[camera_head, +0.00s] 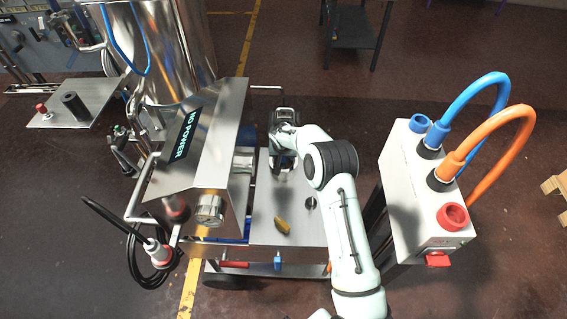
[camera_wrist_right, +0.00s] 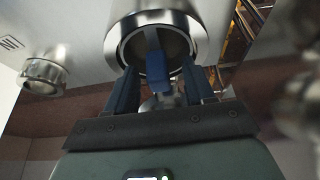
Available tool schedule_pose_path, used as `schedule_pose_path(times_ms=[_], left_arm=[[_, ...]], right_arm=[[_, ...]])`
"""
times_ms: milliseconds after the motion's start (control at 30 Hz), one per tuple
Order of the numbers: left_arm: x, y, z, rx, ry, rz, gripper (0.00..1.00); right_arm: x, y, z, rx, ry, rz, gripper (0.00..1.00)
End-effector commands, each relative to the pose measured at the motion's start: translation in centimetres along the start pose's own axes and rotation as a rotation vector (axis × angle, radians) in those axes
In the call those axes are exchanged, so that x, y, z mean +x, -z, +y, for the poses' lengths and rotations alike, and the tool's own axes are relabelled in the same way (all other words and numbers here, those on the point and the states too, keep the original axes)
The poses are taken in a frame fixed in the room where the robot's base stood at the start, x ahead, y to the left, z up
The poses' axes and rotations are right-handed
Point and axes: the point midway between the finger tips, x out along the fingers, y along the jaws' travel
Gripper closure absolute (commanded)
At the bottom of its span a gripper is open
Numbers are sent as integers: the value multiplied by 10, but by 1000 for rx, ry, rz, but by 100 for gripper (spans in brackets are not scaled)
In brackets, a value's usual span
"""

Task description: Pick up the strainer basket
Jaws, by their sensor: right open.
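In the right wrist view a round metal opening (camera_wrist_right: 114,45) with a thick shiny rim faces me. A blue bar-like piece (camera_wrist_right: 157,68) stands out at its middle. It may be the strainer basket's handle, but I cannot tell for sure. The basket's body is not clearly visible. My right gripper (camera_wrist_right: 160,82) is open, with one blue finger on each side of this piece. I cannot tell whether either finger touches it. In the head view my right gripper (camera_head: 284,162) is above the metal table beside the machine, and its fingertips are largely hidden. My left gripper is not in view.
The steel machine (camera_head: 212,140) with a "NO POWER" panel stands close left of my right arm. The metal table (camera_head: 290,236) holds a small yellow object (camera_head: 282,225) and a dark round piece (camera_head: 310,202). A grey box (camera_head: 415,185) with blue and orange hoses stands right.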

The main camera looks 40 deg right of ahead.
Motion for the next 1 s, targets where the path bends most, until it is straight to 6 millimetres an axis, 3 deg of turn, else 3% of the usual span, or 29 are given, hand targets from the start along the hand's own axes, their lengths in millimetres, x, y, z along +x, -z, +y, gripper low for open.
schedule_pose_path(times_ms=[167,300,333,733,867,1000], left_arm=[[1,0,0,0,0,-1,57],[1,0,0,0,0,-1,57],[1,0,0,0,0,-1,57],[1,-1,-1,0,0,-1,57],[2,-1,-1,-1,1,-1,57],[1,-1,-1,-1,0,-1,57]], right_arm=[[0,0,0,0,0,0,50],[0,0,0,-1,-1,0,96],[0,0,0,-1,-1,0,100],[-9,4,0,0,0,2,100],[-32,13,-1,0,2,4,100],[-68,29,-1,1,3,7,100]])
